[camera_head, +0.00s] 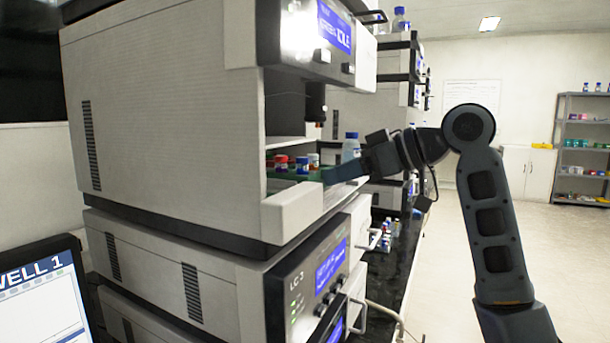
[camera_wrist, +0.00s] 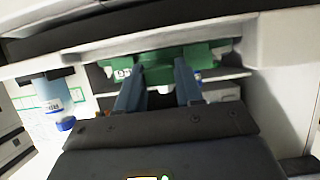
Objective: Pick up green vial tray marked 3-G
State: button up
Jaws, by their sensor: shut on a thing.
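The green vial tray (camera_head: 293,175) sits in the open bay of the upper machine, with red, blue and white-capped vials on it. In the wrist view the green tray (camera_wrist: 165,60) spans the gap ahead of my fingers. A white label shows at its left end, too small and covered to read as 3-G. My gripper (camera_head: 328,174) reaches into the bay from the right. In the wrist view my gripper (camera_wrist: 159,76) is shut on the tray's near edge, one blue-grey finger on each side of the grip.
A blue-capped bottle (camera_head: 351,147) stands close behind my gripper; a blue-labelled bottle (camera_wrist: 52,97) shows at left in the wrist view. The bay's white front ledge (camera_head: 292,211) lies below the tray. More machines stand beyond. The floor at right is open.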

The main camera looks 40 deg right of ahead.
jog(key=c, duration=0.3)
jog(key=shift+r, duration=0.1)
